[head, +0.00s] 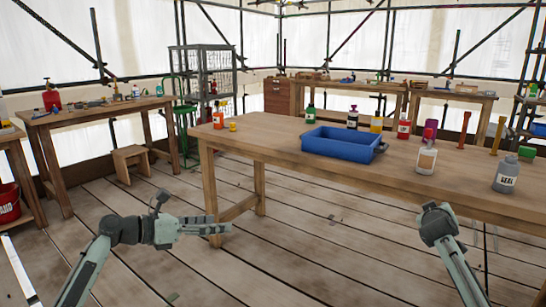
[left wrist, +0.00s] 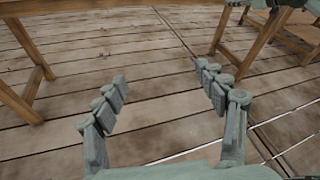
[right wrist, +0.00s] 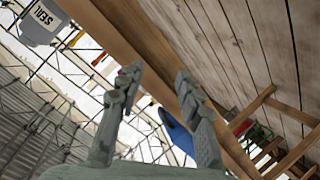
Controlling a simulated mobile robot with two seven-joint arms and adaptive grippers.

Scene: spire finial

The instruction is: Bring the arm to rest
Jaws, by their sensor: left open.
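The wooden table (head: 270,140) bears a blue tray (head: 340,145), a grey bottle (head: 506,176), a white bottle (head: 426,160) and several other bottles and tools. A stool (head: 131,155) and another workbench (head: 100,112) stand at left. The floor around my left gripper is free.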

